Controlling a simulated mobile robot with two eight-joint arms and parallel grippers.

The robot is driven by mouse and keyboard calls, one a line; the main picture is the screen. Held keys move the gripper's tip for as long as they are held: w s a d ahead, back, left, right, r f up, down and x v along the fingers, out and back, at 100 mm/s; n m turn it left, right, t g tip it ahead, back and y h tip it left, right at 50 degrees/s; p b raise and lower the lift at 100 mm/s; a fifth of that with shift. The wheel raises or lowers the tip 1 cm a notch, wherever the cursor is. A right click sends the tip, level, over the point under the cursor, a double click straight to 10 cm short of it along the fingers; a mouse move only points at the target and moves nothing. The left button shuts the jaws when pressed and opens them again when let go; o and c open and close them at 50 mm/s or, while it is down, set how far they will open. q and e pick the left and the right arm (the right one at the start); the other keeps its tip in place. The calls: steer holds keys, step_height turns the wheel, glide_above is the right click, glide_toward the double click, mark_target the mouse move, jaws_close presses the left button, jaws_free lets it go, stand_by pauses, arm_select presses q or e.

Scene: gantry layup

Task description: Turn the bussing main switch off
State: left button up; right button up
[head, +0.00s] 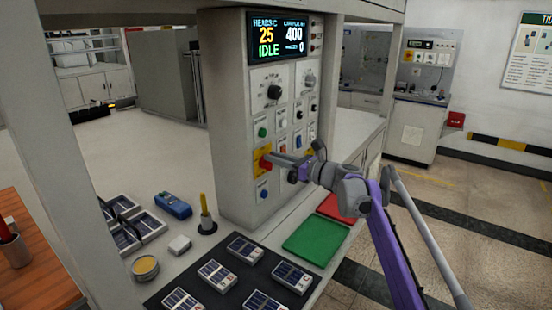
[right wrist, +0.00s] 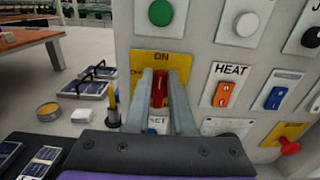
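The main switch is a red handle (right wrist: 159,90) on a yellow plate (right wrist: 179,62) marked ON at the top. In the right wrist view the handle stands upright, in line with the ON mark. In the head view the yellow plate (head: 262,156) is low on the left of the console front. My right gripper (head: 272,160) reaches it from the right. Its two fingers (right wrist: 159,98) stand on either side of the red handle, with no clear gap, so it looks shut on it. The fingers hide the lower plate. My left gripper is not in view.
An orange HEAT switch (right wrist: 222,93) and a blue switch (right wrist: 275,97) are right of the main switch. Another red knob (right wrist: 289,146) sits on a yellow plate lower right. The console display (head: 283,37) reads IDLE. A green mat (head: 316,241) and a dark mat with several cells lie below.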

jaws_close()
